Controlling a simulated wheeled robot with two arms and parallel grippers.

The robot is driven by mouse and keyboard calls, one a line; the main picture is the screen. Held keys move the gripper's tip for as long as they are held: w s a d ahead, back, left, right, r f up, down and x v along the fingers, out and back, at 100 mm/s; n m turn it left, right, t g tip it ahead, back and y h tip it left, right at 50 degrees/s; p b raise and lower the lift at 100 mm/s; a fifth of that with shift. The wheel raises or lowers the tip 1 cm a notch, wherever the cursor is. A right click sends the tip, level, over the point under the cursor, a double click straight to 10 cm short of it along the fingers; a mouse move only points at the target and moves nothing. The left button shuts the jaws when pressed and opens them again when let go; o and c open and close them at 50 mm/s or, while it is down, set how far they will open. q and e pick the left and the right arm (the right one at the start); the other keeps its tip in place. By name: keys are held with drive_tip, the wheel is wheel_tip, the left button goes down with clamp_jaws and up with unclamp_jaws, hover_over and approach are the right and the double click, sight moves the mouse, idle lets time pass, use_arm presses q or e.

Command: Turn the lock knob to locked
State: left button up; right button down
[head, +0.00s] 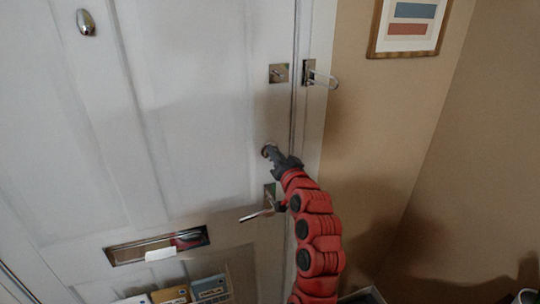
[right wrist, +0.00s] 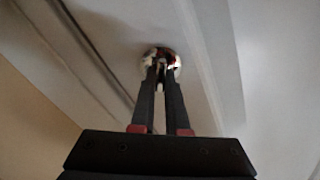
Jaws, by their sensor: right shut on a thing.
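The lock knob (head: 265,150) is a small round metal fitting on the white door, above the door handle. In the right wrist view its shiny round base (right wrist: 148,54) shows behind my fingertips. My right gripper (head: 271,154) reaches up to it from below right. In the right wrist view the two dark fingers (right wrist: 161,72) are close together, shut on the middle part of the knob. The fingers cover most of the knob, so I cannot tell which way it is turned. My left gripper is not in view.
The lever handle (head: 258,212) sits just below my gripper, close to my arm. A latch plate (head: 278,73) and a wire-loop door guard (head: 320,79) are above. A mail slot (head: 157,247) is lower left. Brown wall and a framed picture (head: 408,27) are at right.

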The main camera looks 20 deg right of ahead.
drive_tip(key=m, duration=0.2)
drive_tip(key=shift+a+m, duration=0.2)
drive_tip(key=shift+m, duration=0.2)
drive_tip(key=m, duration=0.2)
drive_tip(key=shift+m, duration=0.4)
drive_tip(key=m+p, duration=0.1)
drive_tip(key=m, duration=0.2)
drive_tip(key=shift+d+f, duration=0.15)
drive_tip(key=shift+f+m+p, duration=0.15)
drive_tip(key=shift+m+p, duration=0.2)
drive_tip(key=shift+m, duration=0.4)
drive_tip(key=shift+f+m+p, duration=0.15)
drive_tip(key=shift+m+p, duration=0.15)
drive_tip(key=shift+m, duration=0.45)
